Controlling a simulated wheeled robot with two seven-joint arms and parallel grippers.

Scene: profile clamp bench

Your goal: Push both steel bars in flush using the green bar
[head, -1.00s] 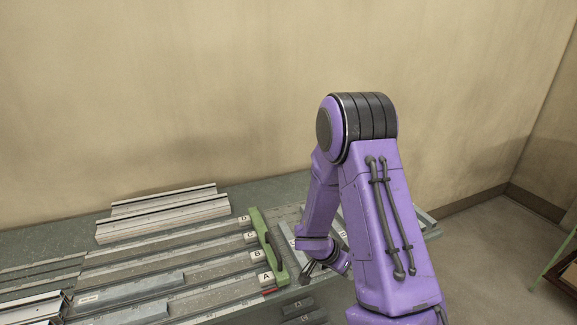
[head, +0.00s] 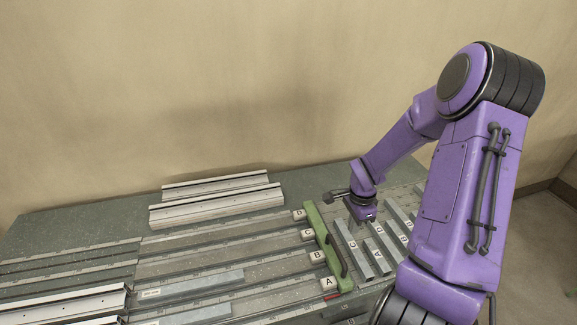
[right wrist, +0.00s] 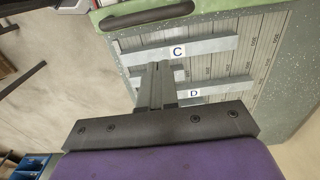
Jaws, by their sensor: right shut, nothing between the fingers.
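The green bar (head: 318,232), with a black handle (head: 338,256), lies across the bench at the right ends of the lanes marked A to D. It also shows at the top of the right wrist view (right wrist: 215,7). Two light grey bars (head: 190,286) (head: 198,312) lie lengthwise in the front lanes, left of the green bar. My left gripper is not in view.
Right of the green bar, several grey bars lettered C (right wrist: 178,51), D (right wrist: 195,93), A and B lie on a scaled bed. Pale aluminium profiles (head: 215,205) lie at the back left. My right arm hides the bench's right part. The wall stands behind.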

